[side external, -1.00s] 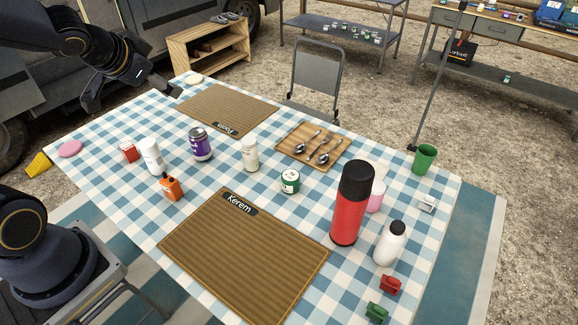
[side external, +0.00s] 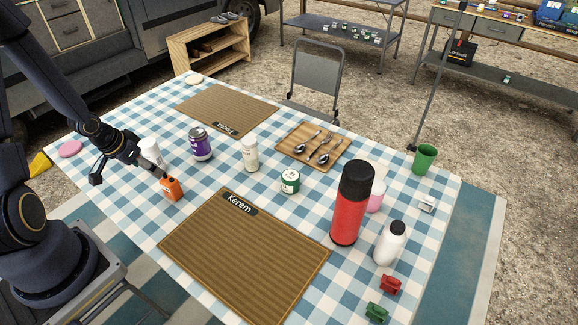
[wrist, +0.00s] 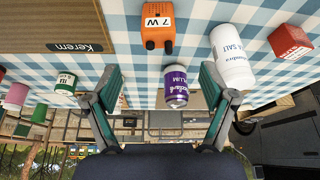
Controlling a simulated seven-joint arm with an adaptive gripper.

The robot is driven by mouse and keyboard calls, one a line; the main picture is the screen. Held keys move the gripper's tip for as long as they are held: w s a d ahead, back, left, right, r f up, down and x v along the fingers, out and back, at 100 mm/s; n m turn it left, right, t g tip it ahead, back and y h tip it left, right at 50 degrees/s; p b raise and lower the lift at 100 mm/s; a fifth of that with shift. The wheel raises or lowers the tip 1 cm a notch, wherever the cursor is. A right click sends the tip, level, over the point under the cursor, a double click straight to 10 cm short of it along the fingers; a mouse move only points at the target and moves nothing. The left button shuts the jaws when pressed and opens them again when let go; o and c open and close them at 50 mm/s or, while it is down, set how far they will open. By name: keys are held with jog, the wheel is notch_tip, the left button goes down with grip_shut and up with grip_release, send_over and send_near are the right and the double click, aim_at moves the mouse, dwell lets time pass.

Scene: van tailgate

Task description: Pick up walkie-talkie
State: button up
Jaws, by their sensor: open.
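The walkie-talkie (side external: 171,189) is a small orange unit with a dark top, standing on the checked tablecloth near the table's front left edge. In the wrist view the orange walkie-talkie (wrist: 157,30) shows a "7 W" label at top centre, ahead of the fingers and roughly between them sideways. My gripper (side external: 128,174) is just left of it, above the cloth, with its fingers spread. In the wrist view my gripper (wrist: 160,75) is open and nothing is held. In the side view one finger overlaps the area by the walkie-talkie's top; I cannot tell the exact gap.
A white salt bottle (side external: 151,151) stands close behind the walkie-talkie, partly hidden by my gripper. A purple can (side external: 201,145) is to its right. A red box (wrist: 290,42) shows in the wrist view. A brown placemat (side external: 245,260) lies to the right, with bare cloth between.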

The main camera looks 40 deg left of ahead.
aim_at(168, 180)
jog(key=x, duration=0.8)
jog(key=shift+f, duration=0.1)
jog(key=x, duration=0.5)
jog(key=shift+w, duration=0.1)
jog(key=c, duration=1.4)
jog(key=shift+o, duration=0.2)
